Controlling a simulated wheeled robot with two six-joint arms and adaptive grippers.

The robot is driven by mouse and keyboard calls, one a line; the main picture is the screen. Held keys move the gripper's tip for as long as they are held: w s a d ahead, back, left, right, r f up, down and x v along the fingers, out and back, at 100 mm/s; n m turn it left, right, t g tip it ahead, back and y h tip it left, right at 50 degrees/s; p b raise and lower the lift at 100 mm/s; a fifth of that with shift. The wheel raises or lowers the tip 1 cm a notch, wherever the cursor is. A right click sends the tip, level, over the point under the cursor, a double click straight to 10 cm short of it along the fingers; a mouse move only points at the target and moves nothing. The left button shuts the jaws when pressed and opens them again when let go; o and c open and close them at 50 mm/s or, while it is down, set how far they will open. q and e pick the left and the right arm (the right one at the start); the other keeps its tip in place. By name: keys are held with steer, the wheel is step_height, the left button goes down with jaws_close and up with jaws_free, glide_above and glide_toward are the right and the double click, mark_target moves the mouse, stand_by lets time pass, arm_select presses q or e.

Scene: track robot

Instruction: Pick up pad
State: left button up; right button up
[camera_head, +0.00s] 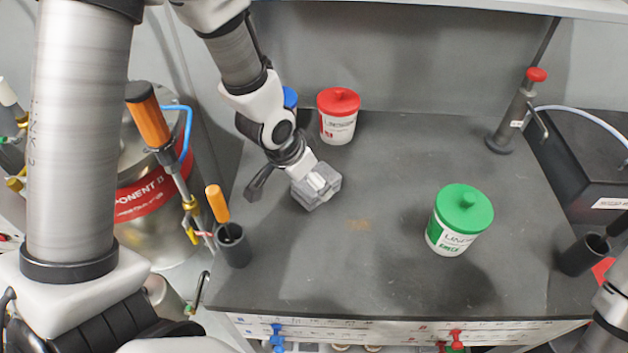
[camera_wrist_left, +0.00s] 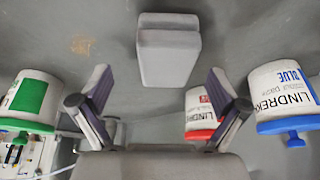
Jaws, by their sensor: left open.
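The pad is a plain grey block; it shows in the left wrist view (camera_wrist_left: 168,52), beyond and between my left fingertips. My left gripper (camera_wrist_left: 160,103) is open and the pad is not clamped between its fingers. In the head view my left arm comes down from the top left to the grey block-like shape at the middle of the bench. Gripper and pad overlap there, and I cannot tell their edges apart. My right gripper is not in view; only part of my right arm shows at the lower right.
A red-lidded tub (camera_head: 338,115) stands behind the gripper, with a blue-lidded tub (camera_head: 290,97) partly hidden beside it. A green-lidded tub (camera_head: 459,220) stands to the right. A black cup (camera_head: 233,246) stands at the left bench edge. The front middle of the bench is clear.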

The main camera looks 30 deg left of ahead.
arm_select(q)
steer(key=x, duration=0.3)
steer(key=a+x, duration=0.1)
steer(key=x, duration=0.1)
steer(key=shift+w+f, duration=0.2)
steer(key=shift+w, duration=0.25)
steer(key=shift+s+d+r, duration=0.25)
steer(key=shift+w+a+f, duration=0.15)
steer(key=shift+f, duration=0.15)
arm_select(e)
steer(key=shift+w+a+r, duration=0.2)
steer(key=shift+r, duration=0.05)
arm_select(q)
steer(key=c, duration=1.2)
steer(key=shift+c, duration=0.2)
steer(key=shift+r, duration=0.1)
